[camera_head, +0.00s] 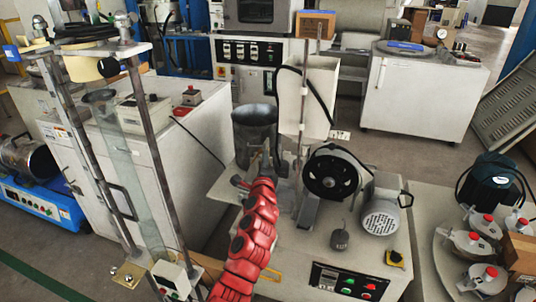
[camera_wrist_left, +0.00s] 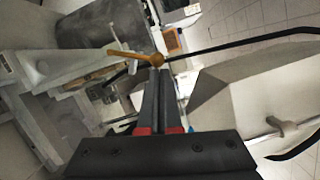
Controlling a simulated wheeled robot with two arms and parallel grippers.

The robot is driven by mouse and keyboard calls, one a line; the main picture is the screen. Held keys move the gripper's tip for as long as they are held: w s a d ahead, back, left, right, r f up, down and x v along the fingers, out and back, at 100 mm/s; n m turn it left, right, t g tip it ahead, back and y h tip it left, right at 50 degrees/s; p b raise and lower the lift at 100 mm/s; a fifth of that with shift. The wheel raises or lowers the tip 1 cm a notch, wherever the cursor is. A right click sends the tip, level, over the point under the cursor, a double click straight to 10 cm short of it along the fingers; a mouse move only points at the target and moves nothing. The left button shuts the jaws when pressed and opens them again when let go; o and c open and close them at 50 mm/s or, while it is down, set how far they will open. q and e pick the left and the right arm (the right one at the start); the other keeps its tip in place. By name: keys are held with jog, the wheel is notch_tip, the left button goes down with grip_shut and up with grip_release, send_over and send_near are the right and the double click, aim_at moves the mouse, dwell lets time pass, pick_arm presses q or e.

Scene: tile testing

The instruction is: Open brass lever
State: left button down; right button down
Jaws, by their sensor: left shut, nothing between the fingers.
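The brass lever (camera_wrist_left: 133,54) shows in the left wrist view, just past my fingertips, as a thin yellow-brown handle reaching left from a small rounded hub. My left gripper (camera_wrist_left: 162,74) is shut and empty, with its tips by the hub end of the lever; I cannot tell whether they touch. In the head view my red left arm reaches up from the bottom, and its gripper (camera_head: 263,158) is at the base of a grey metal cylinder (camera_head: 255,122). The lever is too small or hidden to make out there. My right gripper is not in view.
A machine with a black wheel (camera_head: 326,174) and a motor (camera_head: 381,221) stands right of the arm. A vertical post (camera_head: 304,90) and a black cable rise close to the gripper. A tall glass-tube stand (camera_head: 130,170) is at left. Several red-capped containers (camera_head: 467,243) sit at right.

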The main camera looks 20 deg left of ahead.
pick_arm(q)
jog(key=a+r+n+g+h+p, duration=0.1)
jog(key=a+n+p, duration=0.6)
jog(key=p, duration=1)
jog(key=shift+r+n+g+h, duration=0.4)
jog(key=shift+r+n+g, duration=0.3)
jog(key=shift+n, duration=0.9)
jog(key=shift+w+f, duration=0.1)
jog(key=shift+f, duration=0.05)
jog(key=s+d+r, duration=0.4)
jog(key=s+r, duration=0.1)
jog(key=s, duration=0.4)
jog(key=shift+s+d, duration=0.2)
jog(key=shift+s, duration=0.1)
